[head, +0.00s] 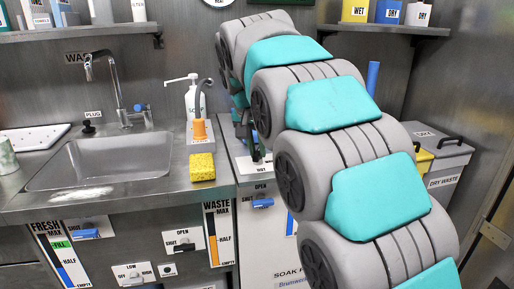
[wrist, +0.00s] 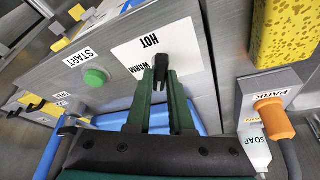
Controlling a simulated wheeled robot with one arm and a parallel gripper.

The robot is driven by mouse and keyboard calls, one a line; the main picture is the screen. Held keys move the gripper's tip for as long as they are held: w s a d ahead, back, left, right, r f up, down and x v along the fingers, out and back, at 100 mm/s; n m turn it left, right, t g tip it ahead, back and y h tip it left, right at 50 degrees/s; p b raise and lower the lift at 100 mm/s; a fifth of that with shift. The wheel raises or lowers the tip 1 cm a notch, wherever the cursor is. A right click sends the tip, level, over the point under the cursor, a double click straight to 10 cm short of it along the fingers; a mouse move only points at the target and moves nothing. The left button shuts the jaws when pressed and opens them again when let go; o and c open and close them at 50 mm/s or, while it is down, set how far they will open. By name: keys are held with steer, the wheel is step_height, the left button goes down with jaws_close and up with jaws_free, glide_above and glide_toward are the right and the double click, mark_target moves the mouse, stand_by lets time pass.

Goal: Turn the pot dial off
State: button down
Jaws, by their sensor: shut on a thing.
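The pot dial (wrist: 162,64) is a small black knob on a white plate (wrist: 190,47) marked HOT and WARM in the wrist view. My gripper (wrist: 163,78) has its dark green fingers closed around the knob. The fingers cover part of the plate, so any OFF mark is hidden and I cannot tell the exact setting. In the head view my gripper (head: 251,145) is small and dark above the top of the steel unit right of the sink, partly hidden by my arm.
A green START button (wrist: 95,77) sits beside the dial plate. A yellow sponge (head: 202,167) and orange PARK fitting (head: 200,131) stand between sink (head: 105,162) and pot unit. A white soap bottle (head: 195,100) stands behind. The dry waste bin (head: 449,160) is at right.

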steer(key=shift+n, duration=0.3)
steer(key=shift+d+n+y, duration=0.15)
steer(key=shift+n+y, duration=0.4)
steer(key=shift+n, duration=0.8)
steer(key=shift+d+n+y, duration=0.1)
steer(key=shift+n+y, duration=0.45)
steer(key=shift+n, duration=0.8)
steer(key=c, duration=0.8)
jaws_free()
steer(key=shift+r, duration=0.1)
steer(key=v, duration=0.7)
steer(key=shift+s+r+b, duration=0.2)
steer(key=shift+r+b, duration=0.05)
steer(key=shift+b, duration=0.1)
steer(key=shift+d, duration=0.15)
